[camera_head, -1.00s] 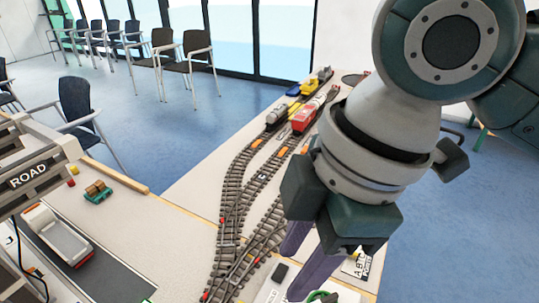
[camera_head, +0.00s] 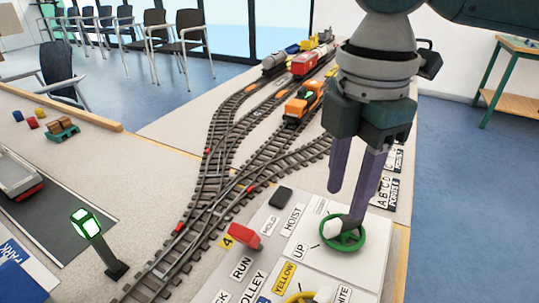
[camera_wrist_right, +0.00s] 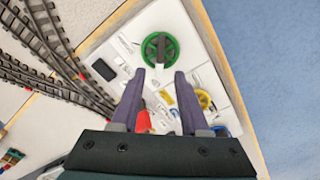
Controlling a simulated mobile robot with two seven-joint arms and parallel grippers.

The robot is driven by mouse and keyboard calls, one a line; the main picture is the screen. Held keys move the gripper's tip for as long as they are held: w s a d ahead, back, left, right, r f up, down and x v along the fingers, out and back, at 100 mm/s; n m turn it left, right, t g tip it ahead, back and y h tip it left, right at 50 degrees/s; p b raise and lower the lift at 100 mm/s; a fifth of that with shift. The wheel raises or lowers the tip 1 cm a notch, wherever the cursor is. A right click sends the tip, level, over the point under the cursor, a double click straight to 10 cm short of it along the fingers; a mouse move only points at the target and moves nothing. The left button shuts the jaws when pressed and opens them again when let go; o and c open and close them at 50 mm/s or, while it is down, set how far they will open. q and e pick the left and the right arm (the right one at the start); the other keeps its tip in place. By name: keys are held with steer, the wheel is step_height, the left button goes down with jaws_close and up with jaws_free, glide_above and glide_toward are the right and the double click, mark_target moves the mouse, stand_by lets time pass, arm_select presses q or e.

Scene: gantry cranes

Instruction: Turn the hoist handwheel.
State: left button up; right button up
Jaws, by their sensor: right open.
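The hoist handwheel is a green spoked wheel (camera_head: 330,245) on the white control panel (camera_head: 355,278), beside the HOIST label (camera_head: 293,219). In the right wrist view the whole green wheel (camera_wrist_right: 147,41) shows, with a dark grip across it. My right gripper (camera_head: 348,205) is open, with its purple fingers pointing down over the wheel. I cannot tell whether a fingertip touches the wheel. My left gripper is not in view.
A red lever (camera_head: 246,238) and a yellow wheel (camera_head: 300,297) sit near the green wheel. A dark block (camera_head: 281,197) lies on the panel. Model tracks (camera_head: 210,200) with an orange locomotive (camera_head: 303,103) run left of it. A lit green signal (camera_head: 87,224) stands at left.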

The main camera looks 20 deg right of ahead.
mark_target(339, 220)
step_height(339, 220, down, 5)
steer(key=shift+b, duration=0.5)
steer(key=shift+c, duration=0.2)
jaws_close()
